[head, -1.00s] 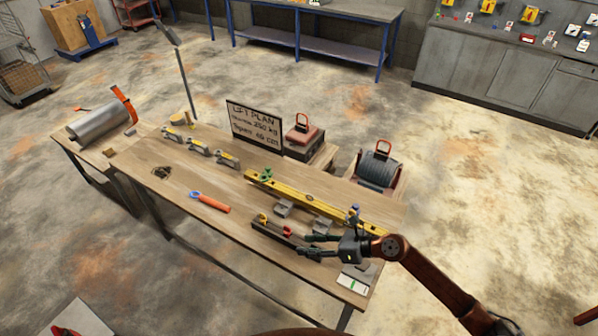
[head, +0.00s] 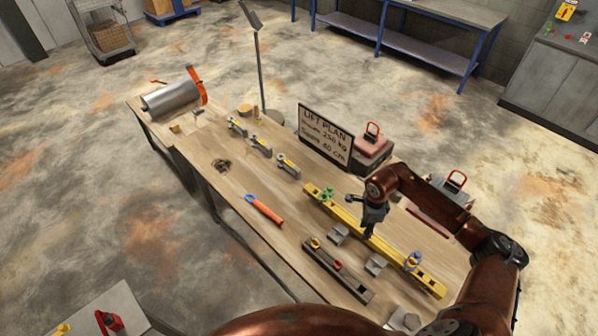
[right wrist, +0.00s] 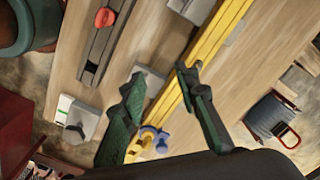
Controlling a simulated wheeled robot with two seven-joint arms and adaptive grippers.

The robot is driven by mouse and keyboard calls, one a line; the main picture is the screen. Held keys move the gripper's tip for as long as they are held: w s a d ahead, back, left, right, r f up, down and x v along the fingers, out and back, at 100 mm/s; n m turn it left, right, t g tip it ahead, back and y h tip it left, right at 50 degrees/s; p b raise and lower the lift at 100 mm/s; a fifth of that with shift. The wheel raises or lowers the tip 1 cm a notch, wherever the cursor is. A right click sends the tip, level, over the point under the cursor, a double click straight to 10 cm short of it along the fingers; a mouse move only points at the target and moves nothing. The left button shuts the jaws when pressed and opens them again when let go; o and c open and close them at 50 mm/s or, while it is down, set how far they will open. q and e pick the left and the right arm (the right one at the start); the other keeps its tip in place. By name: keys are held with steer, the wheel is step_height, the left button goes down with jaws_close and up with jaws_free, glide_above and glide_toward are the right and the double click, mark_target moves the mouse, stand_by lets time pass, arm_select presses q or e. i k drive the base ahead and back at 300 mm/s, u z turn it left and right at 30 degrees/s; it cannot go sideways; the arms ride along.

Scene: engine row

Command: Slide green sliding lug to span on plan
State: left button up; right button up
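The green sliding lug (head: 327,193) sits on the yellow beam (head: 346,216), near its far left end. My right gripper (head: 359,217) is open and empty above the beam, just right of the green lug. In the right wrist view its fingers (right wrist: 161,74) are spread to either side of the beam (right wrist: 207,52); the green lug is not visible there. The lift plan board (head: 325,137) stands behind the beam; its span figure is hard to read. My left gripper is out of view.
A dark rail (head: 338,272) with yellow and red knobs lies in front of the beam, with grey blocks (head: 375,265) between. An orange-handled tool (head: 265,209) lies left. Several grey clamps (head: 262,146) line the back left. The middle left tabletop is fairly clear.

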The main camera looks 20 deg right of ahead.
mark_target(328, 192)
steer(key=u, duration=0.15)
steer(key=i, duration=0.95)
steer(key=z, duration=0.1)
